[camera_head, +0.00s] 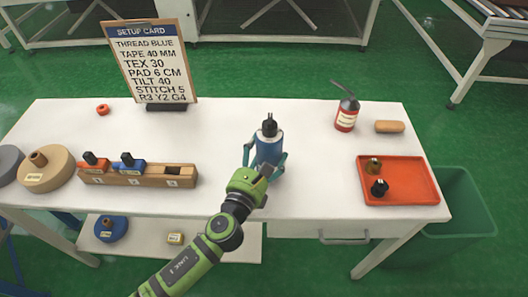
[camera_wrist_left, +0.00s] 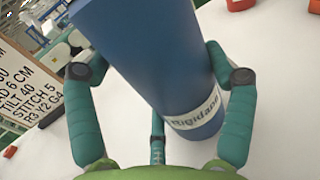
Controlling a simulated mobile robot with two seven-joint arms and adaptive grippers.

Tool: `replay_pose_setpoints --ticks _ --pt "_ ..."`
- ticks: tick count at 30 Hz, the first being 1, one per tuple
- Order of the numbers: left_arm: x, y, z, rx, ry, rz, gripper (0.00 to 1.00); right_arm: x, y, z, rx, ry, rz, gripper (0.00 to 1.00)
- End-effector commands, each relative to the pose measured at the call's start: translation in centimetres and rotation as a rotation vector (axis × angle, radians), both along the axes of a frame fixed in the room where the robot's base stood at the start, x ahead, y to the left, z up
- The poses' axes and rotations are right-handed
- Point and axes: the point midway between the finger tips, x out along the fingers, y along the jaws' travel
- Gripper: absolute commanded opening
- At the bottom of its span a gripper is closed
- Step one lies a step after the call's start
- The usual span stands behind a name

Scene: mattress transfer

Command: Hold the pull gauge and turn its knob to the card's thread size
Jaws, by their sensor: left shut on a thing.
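The pull gauge (camera_head: 269,147) is a blue cylinder with a black knob (camera_head: 269,126) on top. It looks upright near the middle of the white table. My left gripper (camera_head: 266,160) is shut on its body, one green finger on each side. In the left wrist view the blue body (camera_wrist_left: 150,55) fills the space between the fingers, with a white label (camera_wrist_left: 197,112) near its lower end. The knob is out of that view, and any size marks are too small to read. The setup card (camera_head: 153,62) reads TEX 30 and THREAD BLUE. My right gripper is not in view.
A wooden block (camera_head: 137,180) holds orange and blue pieces at left, beside a tan spool (camera_head: 46,168). A red tray (camera_head: 400,194) holds two small knobbed items. The table between is clear.

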Motion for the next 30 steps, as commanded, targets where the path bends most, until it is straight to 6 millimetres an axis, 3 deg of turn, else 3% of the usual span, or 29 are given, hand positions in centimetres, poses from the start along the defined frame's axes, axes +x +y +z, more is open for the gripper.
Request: replay_pose_setpoints --ticks 19,28,30 --pt "0.0 0.0 -1.7 -0.001 -0.005 -0.001 0.24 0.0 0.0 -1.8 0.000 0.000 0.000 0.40" --pt "0.0 0.0 -1.5 -0.002 -0.006 -0.001 0.24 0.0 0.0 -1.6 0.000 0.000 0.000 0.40" --pt "0.0 0.0 -1.8 0.001 0.000 0.000 0.24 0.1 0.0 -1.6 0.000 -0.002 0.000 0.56"
